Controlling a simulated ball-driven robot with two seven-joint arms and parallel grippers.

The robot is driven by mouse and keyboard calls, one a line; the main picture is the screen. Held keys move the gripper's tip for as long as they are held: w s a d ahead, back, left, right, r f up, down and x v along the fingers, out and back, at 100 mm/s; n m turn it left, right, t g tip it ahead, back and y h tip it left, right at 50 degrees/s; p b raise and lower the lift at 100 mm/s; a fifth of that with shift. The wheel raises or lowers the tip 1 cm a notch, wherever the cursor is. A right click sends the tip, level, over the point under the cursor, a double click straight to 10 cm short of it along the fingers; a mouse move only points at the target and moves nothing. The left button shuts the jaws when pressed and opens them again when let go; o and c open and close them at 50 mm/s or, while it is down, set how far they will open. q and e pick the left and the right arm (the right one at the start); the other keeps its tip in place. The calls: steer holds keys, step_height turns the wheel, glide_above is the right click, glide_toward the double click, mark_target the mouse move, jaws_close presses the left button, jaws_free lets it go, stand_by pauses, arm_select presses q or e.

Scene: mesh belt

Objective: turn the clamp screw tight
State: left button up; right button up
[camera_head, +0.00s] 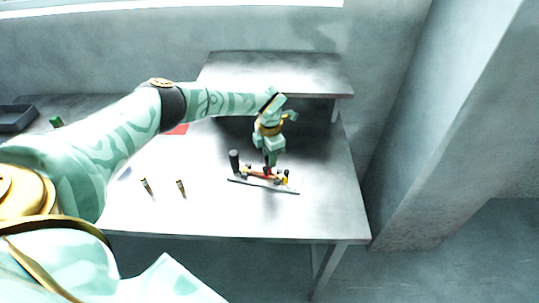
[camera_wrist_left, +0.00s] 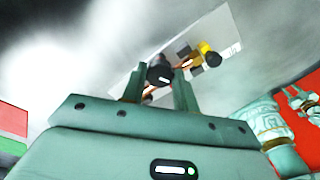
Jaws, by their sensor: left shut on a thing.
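The clamp (camera_head: 262,174) lies on the table as a long, thin plate with a tan and yellow bar and dark knobs. In the left wrist view its pale plate (camera_wrist_left: 185,42) runs slantwise beyond my fingers. My left gripper (camera_head: 268,160) comes down on the clamp from above. In the left wrist view its two fingers (camera_wrist_left: 160,92) stand on either side of a dark round knob with a light mark, the clamp screw (camera_wrist_left: 157,72), and are shut on it. The screw's lower end is hard to see.
A dark upright cylinder (camera_head: 234,160) stands at the clamp's left end. Two small slim items (camera_head: 181,189) lie to the left on the table. A raised shelf (camera_head: 275,70) is behind my left arm. The table's front right is clear.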

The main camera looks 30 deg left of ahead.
arm_select(q)
steer(key=shift+m, duration=1)
steer(key=o, duration=1)
steer(key=shift+r, duration=0.15)
step_height(320, 180, up, 16)
steer(key=p, duration=0.2)
steer(key=shift+p, duration=0.3)
